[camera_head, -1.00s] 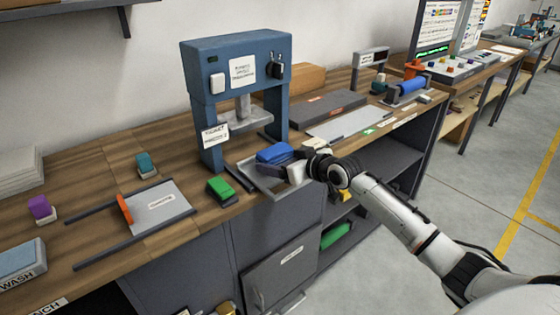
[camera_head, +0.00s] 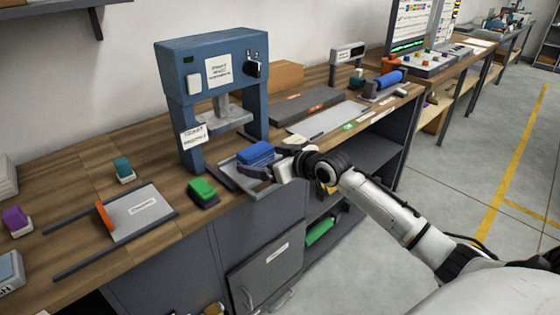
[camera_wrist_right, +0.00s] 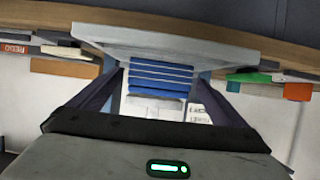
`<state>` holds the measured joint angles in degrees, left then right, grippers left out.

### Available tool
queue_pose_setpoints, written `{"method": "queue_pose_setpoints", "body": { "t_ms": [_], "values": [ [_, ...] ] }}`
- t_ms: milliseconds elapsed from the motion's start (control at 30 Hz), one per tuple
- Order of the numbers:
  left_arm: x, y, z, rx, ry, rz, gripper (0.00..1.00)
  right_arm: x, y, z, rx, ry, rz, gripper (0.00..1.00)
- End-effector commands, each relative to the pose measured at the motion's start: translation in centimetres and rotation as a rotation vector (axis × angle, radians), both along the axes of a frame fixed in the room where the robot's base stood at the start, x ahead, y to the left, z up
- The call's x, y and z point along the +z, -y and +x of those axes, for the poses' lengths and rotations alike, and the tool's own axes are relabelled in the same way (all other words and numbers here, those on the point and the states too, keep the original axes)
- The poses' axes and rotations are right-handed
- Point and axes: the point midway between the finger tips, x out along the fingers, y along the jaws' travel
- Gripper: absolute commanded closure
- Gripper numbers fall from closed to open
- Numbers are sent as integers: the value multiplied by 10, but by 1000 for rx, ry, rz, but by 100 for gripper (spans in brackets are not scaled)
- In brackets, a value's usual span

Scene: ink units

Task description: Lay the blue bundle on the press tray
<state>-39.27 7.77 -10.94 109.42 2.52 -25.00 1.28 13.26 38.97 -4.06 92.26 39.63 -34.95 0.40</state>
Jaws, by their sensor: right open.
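The blue bundle (camera_head: 256,152) lies on the grey press tray (camera_head: 231,174) at the front foot of the blue press (camera_head: 210,70). My right gripper (camera_head: 266,164) is at the bundle's near right side, its dark fingers apart. In the right wrist view, the bundle (camera_wrist_right: 160,78) shows between the two open fingers, in front of the pale tray (camera_wrist_right: 165,42). I cannot tell whether either finger touches the bundle. My left gripper is not in view.
A green block on a dark base (camera_head: 202,192) stands left of the tray. Farther left is a grey plate with an orange bar (camera_head: 138,210). A dark flat slab (camera_head: 305,104) and a blue roll on a stand (camera_head: 388,80) are to the right. The press column rises just behind the tray.

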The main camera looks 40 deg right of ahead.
Motion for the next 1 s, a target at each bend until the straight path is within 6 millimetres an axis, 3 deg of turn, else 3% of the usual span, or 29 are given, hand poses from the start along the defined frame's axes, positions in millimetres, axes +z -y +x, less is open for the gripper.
{"method": "queue_pose_setpoints", "body": {
  "t_ms": [300,567,667,767,867,1000],
  "values": [
    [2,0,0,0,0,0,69,25,4,-62,2,-2,-5,3],
    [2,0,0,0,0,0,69,36,6,-88,1,-1,-1,3],
    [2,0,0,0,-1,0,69,27,4,-94,1,-13,2,3],
    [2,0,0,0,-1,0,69,-11,-9,-108,4,-56,5,3],
    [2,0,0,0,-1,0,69,-74,-35,-136,11,-127,10,3],
    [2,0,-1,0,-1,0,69,-170,-94,-201,41,-248,11,3]
  ]
}}
